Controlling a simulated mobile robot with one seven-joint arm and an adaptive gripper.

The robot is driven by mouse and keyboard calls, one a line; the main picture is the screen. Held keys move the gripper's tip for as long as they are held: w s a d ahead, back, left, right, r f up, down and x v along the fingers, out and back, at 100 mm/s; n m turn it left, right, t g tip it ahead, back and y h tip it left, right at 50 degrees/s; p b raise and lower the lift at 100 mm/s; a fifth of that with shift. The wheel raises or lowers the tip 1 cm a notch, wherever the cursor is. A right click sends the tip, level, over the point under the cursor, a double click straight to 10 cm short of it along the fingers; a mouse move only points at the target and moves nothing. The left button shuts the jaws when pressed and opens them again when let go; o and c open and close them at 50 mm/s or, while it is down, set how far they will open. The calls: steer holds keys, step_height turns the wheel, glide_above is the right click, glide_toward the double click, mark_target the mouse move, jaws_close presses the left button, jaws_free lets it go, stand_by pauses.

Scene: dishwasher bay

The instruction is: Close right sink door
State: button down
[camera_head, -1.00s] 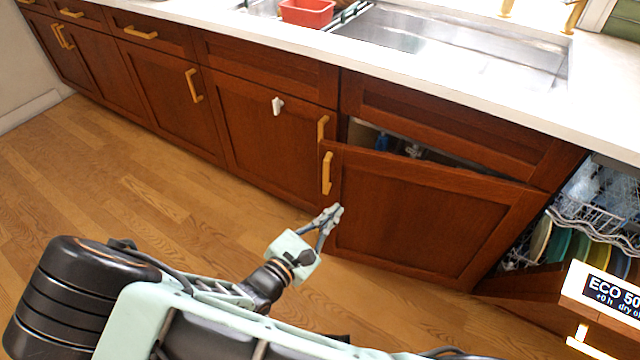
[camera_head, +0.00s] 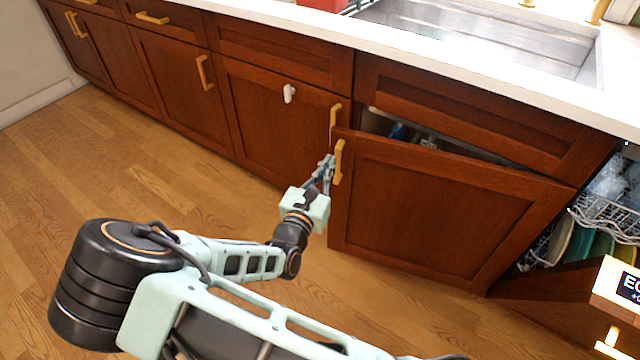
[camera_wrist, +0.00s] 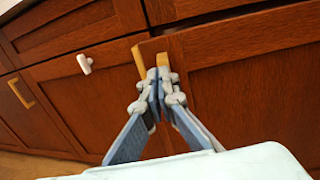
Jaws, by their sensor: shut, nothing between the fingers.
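The right sink door (camera_head: 440,215) is red-brown wood and stands partly open in the head view, with a dark gap above its top edge. Its tan handle (camera_head: 338,162) is near its left edge. My gripper (camera_head: 328,162) is shut and empty, right beside the handle on its left; I cannot tell whether it touches. In the wrist view my shut fingertips (camera_wrist: 158,80) overlap the lower ends of two tan handles. The left sink door (camera_head: 270,130) is shut, with its own handle (camera_head: 335,118) at its right edge.
A white knob-like piece (camera_head: 289,93) sits on the left sink door. The dishwasher door (camera_head: 560,295) is open at the right, with a dish rack (camera_head: 605,215) above it. The sink (camera_head: 480,35) is set in the white counter. Wood floor (camera_head: 120,190) is clear at left.

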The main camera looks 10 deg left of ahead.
steer(key=shift+w+d, duration=0.2)
steer(key=shift+w, duration=0.95)
steer(key=shift+w, duration=0.1)
